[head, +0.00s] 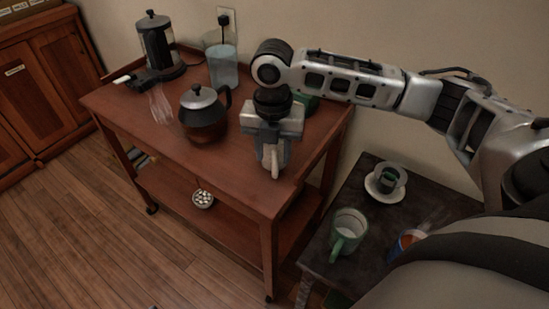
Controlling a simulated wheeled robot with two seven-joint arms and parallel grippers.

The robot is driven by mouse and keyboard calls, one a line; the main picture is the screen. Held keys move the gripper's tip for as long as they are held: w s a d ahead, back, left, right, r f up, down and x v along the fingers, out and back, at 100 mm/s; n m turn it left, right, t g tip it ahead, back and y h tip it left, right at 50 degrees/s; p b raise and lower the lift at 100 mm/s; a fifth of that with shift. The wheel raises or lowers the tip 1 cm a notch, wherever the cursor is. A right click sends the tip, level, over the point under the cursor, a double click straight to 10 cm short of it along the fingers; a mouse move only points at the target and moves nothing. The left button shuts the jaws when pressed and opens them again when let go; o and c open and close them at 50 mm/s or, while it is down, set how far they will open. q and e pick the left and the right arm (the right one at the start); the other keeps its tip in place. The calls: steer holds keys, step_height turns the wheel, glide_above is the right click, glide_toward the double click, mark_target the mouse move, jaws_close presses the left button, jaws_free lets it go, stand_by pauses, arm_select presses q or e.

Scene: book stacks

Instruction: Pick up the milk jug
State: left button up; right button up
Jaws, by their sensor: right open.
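A small pale jug (275,166), which looks like the milk jug, stands near the front right of the wooden cart's top (238,166). Its pale handle points toward me. My right gripper (272,148) points straight down over it, with its fingers open around or just beside the jug's upper part. The gripper hides most of the jug, and I cannot tell whether the fingers touch it. My left gripper is not in view.
A glass coffee pot (203,119), a clear pitcher (222,68), a coffee maker (157,42) and a clear glass (160,104) stand left of the gripper. A green object (306,101) is behind it. A dark side table holds a green mug (348,228) and cup (387,178).

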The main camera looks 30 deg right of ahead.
mark_target(275, 165)
steer(key=shift+s+f+b, duration=0.2)
steer(key=shift+f+b, duration=0.05)
steer(key=shift+f, duration=1.3)
steer(key=shift+s+f+b, duration=0.2)
steer(key=shift+f, duration=1.3)
jaws_close()
